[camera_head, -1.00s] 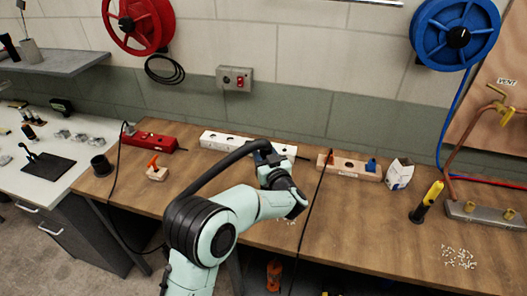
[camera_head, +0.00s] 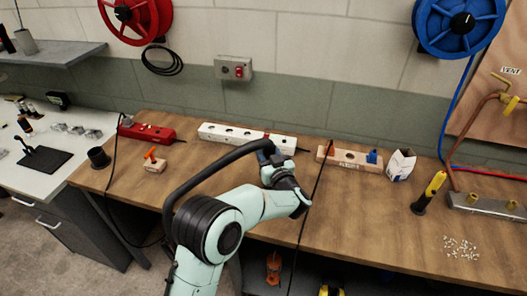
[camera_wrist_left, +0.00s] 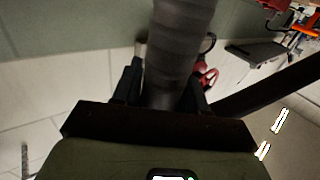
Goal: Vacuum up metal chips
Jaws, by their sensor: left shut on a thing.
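A patch of pale metal chips (camera_head: 460,248) lies on the right part of the wooden bench (camera_head: 375,225). My left gripper (camera_head: 264,156) is over the middle of the bench, well left of that patch. It is shut on a dark vacuum hose (camera_head: 215,163), which arcs back along my arm. In the left wrist view the gripper (camera_wrist_left: 162,98) has its fingers on both sides of a grey ribbed tube (camera_wrist_left: 180,40). The tube's far end is out of frame. My forearm hides part of the bench's front. My right gripper is not in view.
A white block (camera_head: 235,134), a red block (camera_head: 147,132) and a wooden block (camera_head: 350,160) stand along the back. A white carton (camera_head: 401,165), a yellow-and-black tool (camera_head: 429,193) and a metal manifold (camera_head: 485,206) are at right. A thin black cable (camera_head: 316,190) hangs across the bench.

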